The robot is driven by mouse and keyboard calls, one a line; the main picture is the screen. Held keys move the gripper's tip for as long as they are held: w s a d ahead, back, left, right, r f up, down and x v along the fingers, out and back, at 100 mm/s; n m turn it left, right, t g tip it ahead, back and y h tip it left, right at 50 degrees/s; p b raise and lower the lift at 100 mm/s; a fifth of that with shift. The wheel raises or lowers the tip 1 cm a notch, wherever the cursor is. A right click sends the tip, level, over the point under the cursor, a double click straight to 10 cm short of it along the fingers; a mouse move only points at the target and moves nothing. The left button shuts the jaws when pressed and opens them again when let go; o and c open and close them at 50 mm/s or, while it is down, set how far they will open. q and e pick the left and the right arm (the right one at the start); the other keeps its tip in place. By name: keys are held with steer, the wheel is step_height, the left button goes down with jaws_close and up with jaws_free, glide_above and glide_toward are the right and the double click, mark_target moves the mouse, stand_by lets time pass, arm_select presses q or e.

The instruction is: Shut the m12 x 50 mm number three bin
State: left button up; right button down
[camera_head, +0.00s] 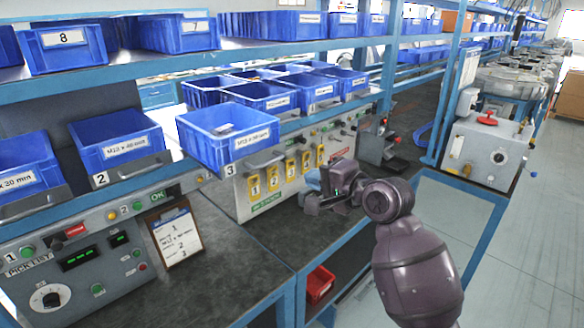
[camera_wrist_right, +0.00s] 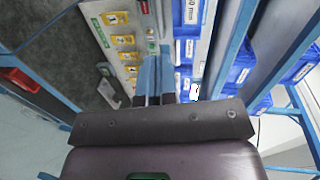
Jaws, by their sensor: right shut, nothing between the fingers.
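The number three bin (camera_head: 200,138) is a blue open-topped bin with an M12 x 50 mm label, on a grey sliding tray with a front handle (camera_head: 266,160) and a "3" plate. It stands out past the shelf edge, further forward than the number 2 bin (camera_head: 112,140). My right gripper (camera_head: 311,181) is lower and to the right of the bin, apart from its handle. It is shut and empty; its light blue fingers lie together in the right wrist view (camera_wrist_right: 154,82). My left gripper is out of view.
Below the bin is a control panel (camera_head: 238,203) with yellow numbered plates and a dark bench top (camera_head: 225,255). A tilted pick-list board (camera_head: 176,237) stands at left. A red bin (camera_head: 320,284) sits under the bench. Open floor (camera_head: 535,260) lies at right.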

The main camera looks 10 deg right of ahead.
glide_toward(265, 165)
steer(key=shift+m, duration=0.4)
steer(key=x, duration=0.6)
steer(key=shift+w+a+f, duration=0.1)
steer(key=shift+w, duration=0.05)
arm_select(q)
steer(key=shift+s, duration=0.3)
arm_select(e)
steer(key=shift+w+a+f, duration=0.15)
steer(key=shift+w+a, duration=0.2)
steer(key=shift+w, duration=0.1)
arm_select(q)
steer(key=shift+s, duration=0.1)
